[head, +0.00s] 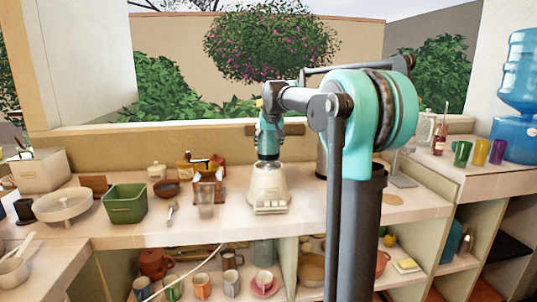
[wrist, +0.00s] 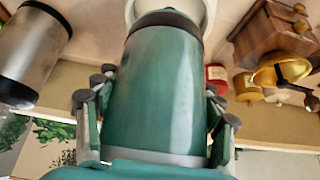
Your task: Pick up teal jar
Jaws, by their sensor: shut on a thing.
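The teal jar (wrist: 160,85) fills the middle of the wrist view, with a dark band at the end away from my gripper. My gripper (wrist: 155,103) has its fingers on both sides of the jar and is shut on it. In the head view the jar (head: 268,145) is upright in my gripper (head: 269,128), directly over a white blender base (head: 268,189). I cannot tell whether the jar touches the base or is slightly apart from it.
A steel cylinder (wrist: 32,50) is close by in the wrist view. Coloured cups (head: 479,152) stand on the right counter. Mugs fill the shelf below.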

